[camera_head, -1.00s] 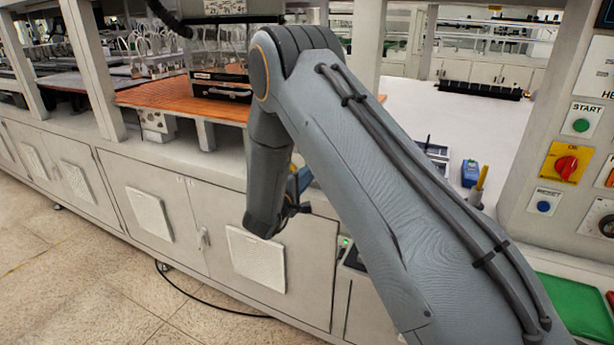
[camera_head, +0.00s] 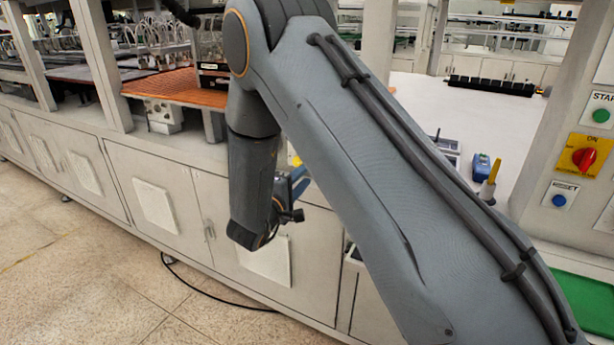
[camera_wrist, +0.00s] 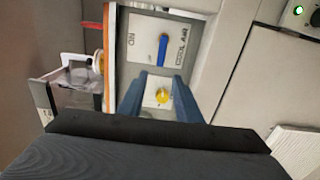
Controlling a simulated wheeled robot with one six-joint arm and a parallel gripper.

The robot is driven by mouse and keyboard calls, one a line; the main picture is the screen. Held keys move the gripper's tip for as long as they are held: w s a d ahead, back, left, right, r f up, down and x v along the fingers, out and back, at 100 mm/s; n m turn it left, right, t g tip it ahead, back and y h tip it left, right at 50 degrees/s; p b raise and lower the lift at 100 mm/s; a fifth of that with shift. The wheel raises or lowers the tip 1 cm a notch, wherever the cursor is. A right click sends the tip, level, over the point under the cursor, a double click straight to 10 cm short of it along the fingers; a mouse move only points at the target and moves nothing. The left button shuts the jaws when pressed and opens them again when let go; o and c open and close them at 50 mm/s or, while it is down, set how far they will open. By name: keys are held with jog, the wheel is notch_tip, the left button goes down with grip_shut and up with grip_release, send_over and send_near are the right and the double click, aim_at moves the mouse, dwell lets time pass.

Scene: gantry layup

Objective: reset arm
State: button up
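My arm reaches across the head view from the lower right, bends at the top and hangs down in front of the cabinets. My gripper is mostly hidden behind the arm there; a bit of its blue part (camera_head: 297,184) shows beside the wrist. In the wrist view my gripper (camera_wrist: 160,78) has two blue fingers spread apart, with nothing seen between them but a panel behind.
White cabinets (camera_head: 150,205) run below the bench. An orange board (camera_head: 180,88) lies at the left. A blue device (camera_head: 481,166) and a yellow-handled tool (camera_head: 492,178) stand on the white worktop (camera_head: 420,108). A control post (camera_head: 570,130) and green tray (camera_head: 588,300) are at the right. A black cable (camera_head: 215,297) lies on the floor.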

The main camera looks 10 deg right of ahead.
dwell(0.3)
jog(key=s+d+m+g+y, duration=0.3)
jog(key=s+g, duration=0.1)
jog(key=s, duration=0.6)
jog(key=s+d+m+g+y, duration=0.3)
jog(key=s+m+g+y, duration=0.1)
jog(key=s, duration=0.7)
jog(key=s+d+m+g+y, duration=0.3)
jog(key=s+m+g, duration=0.1)
jog(key=s, duration=0.7)
jog(key=shift+s+f+g+y, duration=0.15)
jog(key=shift+f+g+y, duration=0.2)
jog(key=shift+g, duration=0.25)
